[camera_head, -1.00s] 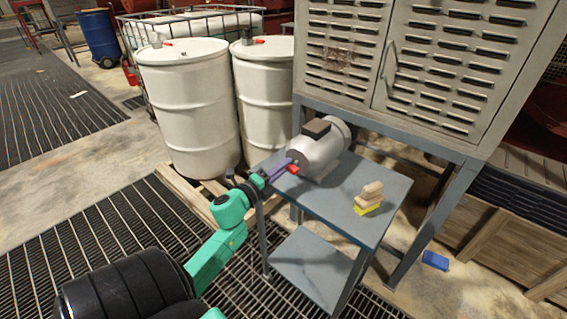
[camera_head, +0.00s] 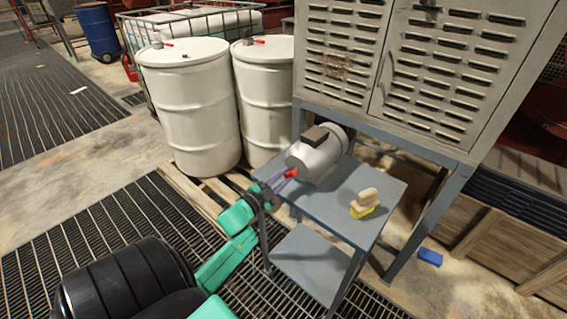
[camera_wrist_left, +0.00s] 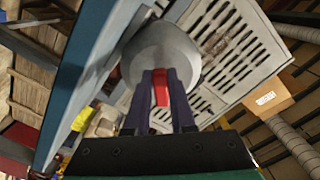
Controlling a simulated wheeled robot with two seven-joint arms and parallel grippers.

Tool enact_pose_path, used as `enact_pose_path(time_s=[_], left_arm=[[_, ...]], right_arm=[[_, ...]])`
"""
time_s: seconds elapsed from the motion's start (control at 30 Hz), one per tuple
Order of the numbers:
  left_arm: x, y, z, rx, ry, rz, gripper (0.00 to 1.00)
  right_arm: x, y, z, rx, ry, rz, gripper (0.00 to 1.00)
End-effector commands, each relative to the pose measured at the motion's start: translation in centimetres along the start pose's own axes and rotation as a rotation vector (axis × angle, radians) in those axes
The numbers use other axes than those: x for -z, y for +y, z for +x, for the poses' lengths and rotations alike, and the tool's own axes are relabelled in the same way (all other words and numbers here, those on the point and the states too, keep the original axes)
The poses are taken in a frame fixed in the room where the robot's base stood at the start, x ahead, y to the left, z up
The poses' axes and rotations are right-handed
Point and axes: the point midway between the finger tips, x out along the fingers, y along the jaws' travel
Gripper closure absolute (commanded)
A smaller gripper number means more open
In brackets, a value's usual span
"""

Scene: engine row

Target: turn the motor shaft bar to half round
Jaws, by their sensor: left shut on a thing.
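The grey motor (camera_head: 318,155) with a dark box on top sits on the blue-grey table. Its round end face shows in the left wrist view (camera_wrist_left: 160,48). The red shaft bar (camera_head: 291,173) sticks out at the motor's front end. In the left wrist view the bar (camera_wrist_left: 160,88) lies between the two purple fingers. My left gripper (camera_head: 286,178) is shut on the bar. The wrist view is rolled, with the table at its left. Where the fingers touch the bar is partly hidden. My right gripper is not in view.
The blue-grey table (camera_head: 335,210) also holds a yellow and tan block stack (camera_head: 364,203). White drums (camera_head: 190,105) stand behind at the left. A louvred cabinet (camera_head: 430,60) rises behind the table. A blue block (camera_head: 430,257) lies on the floor at right.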

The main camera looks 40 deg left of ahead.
Motion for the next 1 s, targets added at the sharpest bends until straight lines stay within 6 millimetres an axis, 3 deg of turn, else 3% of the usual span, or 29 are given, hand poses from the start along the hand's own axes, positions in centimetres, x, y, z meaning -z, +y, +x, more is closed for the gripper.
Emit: enact_pose_path(time_s=[0.6, 1.0], left_arm=[[0.3, 0.7, 0.0, -0.002, -0.002, -0.567, 1.00], [0.4, 1.1, 0.0, -0.001, -0.003, -0.785, 1.00]], right_arm=[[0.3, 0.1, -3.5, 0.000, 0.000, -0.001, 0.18], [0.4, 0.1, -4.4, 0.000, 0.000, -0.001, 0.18]])
